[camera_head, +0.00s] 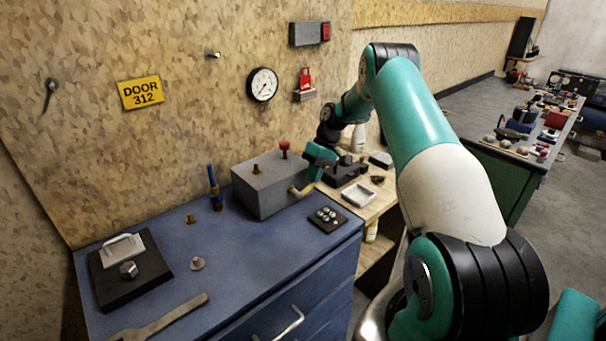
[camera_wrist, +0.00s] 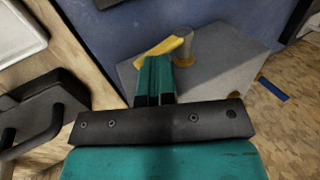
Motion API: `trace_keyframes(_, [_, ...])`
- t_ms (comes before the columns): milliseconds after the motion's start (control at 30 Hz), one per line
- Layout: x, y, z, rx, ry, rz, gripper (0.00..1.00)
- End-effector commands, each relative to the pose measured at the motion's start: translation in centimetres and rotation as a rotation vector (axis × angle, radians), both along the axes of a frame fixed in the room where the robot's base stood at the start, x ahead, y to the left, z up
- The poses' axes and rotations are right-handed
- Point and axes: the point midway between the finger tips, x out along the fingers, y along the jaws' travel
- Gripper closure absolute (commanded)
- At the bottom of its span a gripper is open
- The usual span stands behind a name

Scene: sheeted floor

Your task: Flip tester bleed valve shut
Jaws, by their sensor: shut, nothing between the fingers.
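The tester is a grey box (camera_head: 262,192) on the blue cabinet top, with a red knob (camera_head: 284,148) on top. Its bleed valve has a yellow lever (camera_head: 299,190) low on the right-hand side. In the wrist view the grey box (camera_wrist: 225,62) carries a brass stem (camera_wrist: 185,48) with the yellow lever (camera_wrist: 158,50) pointing left from it. My gripper (camera_head: 306,184) is shut and empty at the lever. In the wrist view its fingertips (camera_wrist: 155,62) lie right by the lever and overlap it. I cannot tell whether they touch it.
A small black button panel (camera_head: 327,218) lies in front of the box. A gauge (camera_head: 262,84) hangs on the wall. A wooden bench with a white tray (camera_head: 358,194) adjoins at the right.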

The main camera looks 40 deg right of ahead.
Motion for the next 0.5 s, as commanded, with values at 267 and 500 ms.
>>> trace_keyframes(267, [-0.1, -1.0, -1.5, -0.002, 0.000, -0.001, 1.00])
trace_keyframes(500, [0.0, -1.3, -2.2, -0.002, 0.000, 0.001, 1.00])
